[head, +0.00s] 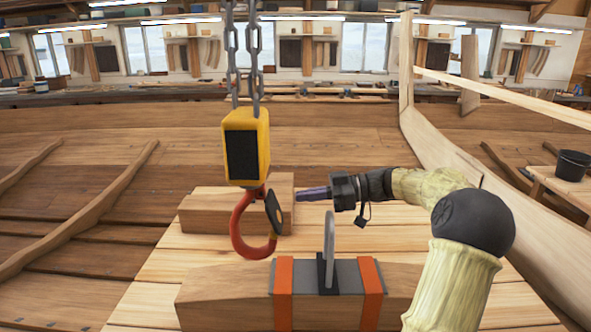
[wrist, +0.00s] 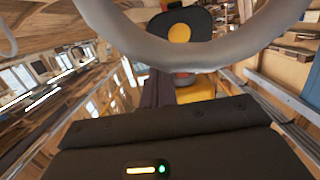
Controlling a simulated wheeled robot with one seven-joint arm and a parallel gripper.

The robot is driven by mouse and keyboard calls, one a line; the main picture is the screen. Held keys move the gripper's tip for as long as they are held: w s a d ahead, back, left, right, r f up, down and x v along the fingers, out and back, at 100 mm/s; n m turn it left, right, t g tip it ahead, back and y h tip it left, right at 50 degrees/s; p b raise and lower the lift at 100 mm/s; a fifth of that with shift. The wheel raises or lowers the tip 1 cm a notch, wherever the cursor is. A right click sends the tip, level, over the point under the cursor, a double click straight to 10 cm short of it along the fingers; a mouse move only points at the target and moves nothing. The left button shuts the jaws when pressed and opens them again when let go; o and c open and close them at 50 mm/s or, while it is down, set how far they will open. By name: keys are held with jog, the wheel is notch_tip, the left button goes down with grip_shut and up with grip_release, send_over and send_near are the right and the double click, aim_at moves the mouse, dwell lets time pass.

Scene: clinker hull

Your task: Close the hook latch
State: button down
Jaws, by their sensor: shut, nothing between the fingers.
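A red hook (head: 238,232) hangs under a yellow hoist block (head: 262,150) with a black face. Its black latch (head: 274,211), marked with a yellow dot, is on the hook's right side, its lower end close to the hook tip. I cannot tell whether it is seated against the tip. The latch (wrist: 181,30) also shows in the wrist view, beyond a grey ring. My gripper (head: 300,194) is shut and empty, its purple fingers pointing left, just right of the latch's upper part. Contact is not clear. The fingers (wrist: 160,90) are partly hidden in the wrist view.
A grey upright ring (head: 329,248) stands on a wooden beam (head: 225,295) with orange straps, right of the hook and below my gripper. Another wooden block (head: 220,210) lies behind the hook. Chains (head: 243,60) run upward. A black bucket (head: 573,165) stands far right.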

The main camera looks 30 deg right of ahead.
jog(key=shift+a+f+b, duration=0.15)
jog(key=shift+f+b, duration=0.2)
jog(key=shift+b, duration=0.2)
jog(key=s+d+f, duration=0.3)
jog(key=s+d, duration=0.3)
jog(key=d, duration=0.4)
jog(key=shift+s+d+b, duration=0.3)
jog(key=shift+s+d, duration=0.1)
jog(key=shift+f, duration=0.1)
dwell(0.4)
